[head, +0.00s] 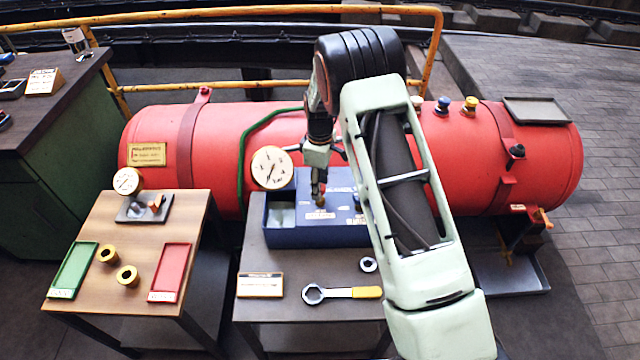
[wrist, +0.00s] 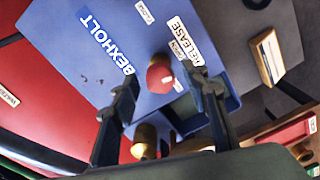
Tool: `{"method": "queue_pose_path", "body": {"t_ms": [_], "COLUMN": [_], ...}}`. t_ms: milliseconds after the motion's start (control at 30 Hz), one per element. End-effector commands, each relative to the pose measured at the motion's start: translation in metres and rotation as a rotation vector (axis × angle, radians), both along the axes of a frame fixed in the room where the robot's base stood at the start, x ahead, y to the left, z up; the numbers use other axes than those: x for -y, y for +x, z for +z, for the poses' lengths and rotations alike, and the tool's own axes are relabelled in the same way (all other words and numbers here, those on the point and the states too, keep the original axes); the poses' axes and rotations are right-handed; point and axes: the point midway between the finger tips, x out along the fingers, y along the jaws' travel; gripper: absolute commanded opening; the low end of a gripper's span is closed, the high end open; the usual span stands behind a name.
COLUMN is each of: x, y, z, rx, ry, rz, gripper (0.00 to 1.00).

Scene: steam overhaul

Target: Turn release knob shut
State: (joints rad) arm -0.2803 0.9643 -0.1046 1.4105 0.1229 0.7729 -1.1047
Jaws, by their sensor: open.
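The release knob (wrist: 160,78) is a small red knob with a white mark, on the blue Bexholt box (wrist: 110,40). A label reading RELEASE and OPEN (wrist: 186,42) lies beside it. In the wrist view my gripper (wrist: 163,84) is open, with one finger on each side of the red knob; I cannot tell whether either finger touches it. In the head view my gripper (head: 319,190) points down over the blue box (head: 290,237), and I cannot make out the red knob clearly there.
A white dial gauge (head: 271,168) stands at the box's left. A ring spanner (head: 342,293) and a sign (head: 260,285) lie in front. A red tank (head: 480,150) lies behind. A wooden table (head: 130,230) stands left.

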Motion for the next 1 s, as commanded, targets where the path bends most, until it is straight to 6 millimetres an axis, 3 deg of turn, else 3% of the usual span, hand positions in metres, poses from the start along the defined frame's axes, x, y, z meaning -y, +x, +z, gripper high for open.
{"method": "queue_pose_path", "body": {"t_ms": [67, 467, 767, 1000], "x": [-0.0001, -0.0001, -0.0001, -0.0001], "y": [0.0001, 0.0001, 0.0004, 0.0003], "z": [0.0002, 0.0005, -0.0002, -0.0017], "rx": [0.0, 0.0, 0.001, 0.0], "ry": [0.0, 0.0, 0.001, 0.001], "rz": [0.0, -0.001, -0.043, -0.185], "gripper": [0.42, 0.0, 0.0, 0.0]}}
